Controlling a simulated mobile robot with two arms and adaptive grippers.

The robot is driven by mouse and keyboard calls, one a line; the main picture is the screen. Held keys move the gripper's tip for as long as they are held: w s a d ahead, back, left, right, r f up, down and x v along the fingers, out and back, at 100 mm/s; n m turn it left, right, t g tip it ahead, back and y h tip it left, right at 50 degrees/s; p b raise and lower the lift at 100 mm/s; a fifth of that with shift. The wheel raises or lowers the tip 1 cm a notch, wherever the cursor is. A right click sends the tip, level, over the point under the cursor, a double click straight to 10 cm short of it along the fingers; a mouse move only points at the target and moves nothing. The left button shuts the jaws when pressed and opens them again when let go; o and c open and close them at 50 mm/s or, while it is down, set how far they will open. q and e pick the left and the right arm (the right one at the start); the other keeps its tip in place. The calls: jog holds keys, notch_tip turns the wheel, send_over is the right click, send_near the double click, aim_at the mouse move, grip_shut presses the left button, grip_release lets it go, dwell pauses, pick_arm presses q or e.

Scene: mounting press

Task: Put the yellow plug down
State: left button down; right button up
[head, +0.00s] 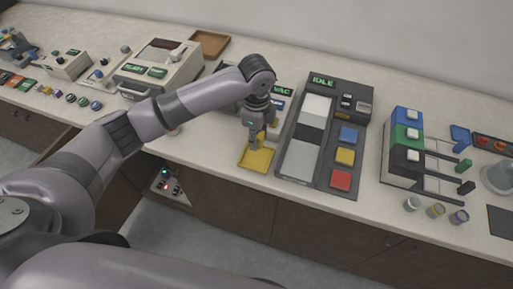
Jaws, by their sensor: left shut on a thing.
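My left gripper (257,138) comes down from above, just over a yellow tray (247,163) on the counter's front part. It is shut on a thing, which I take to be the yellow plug. The plug is small and mostly hidden by the fingers against the yellow behind it, so I cannot tell whether it touches the tray. My right gripper is not in view.
A machine with a VAC display (283,91) stands behind the gripper, partly hidden by my arm. Right of the tray is a dark panel (312,133) marked IDLE with blue, yellow and red buttons. The counter's front edge is close to the tray.

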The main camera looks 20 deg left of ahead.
aim_at(256, 157)
pick_arm(q)
notch_tip(256, 157, down, 2)
jog(key=shift+f, duration=0.25)
notch_tip(256, 157, down, 4)
jog(key=shift+s+p, duration=0.1)
jog(key=shift+p, duration=0.3)
jog(key=shift+f, duration=0.35)
jog(key=c, duration=1.2)
grip_release()
jog(key=shift+f, duration=0.1)
notch_tip(256, 157, up, 12)
jog(key=b, duration=0.2)
jog(key=shift+b, duration=0.3)
jog(key=shift+r, duration=0.2)
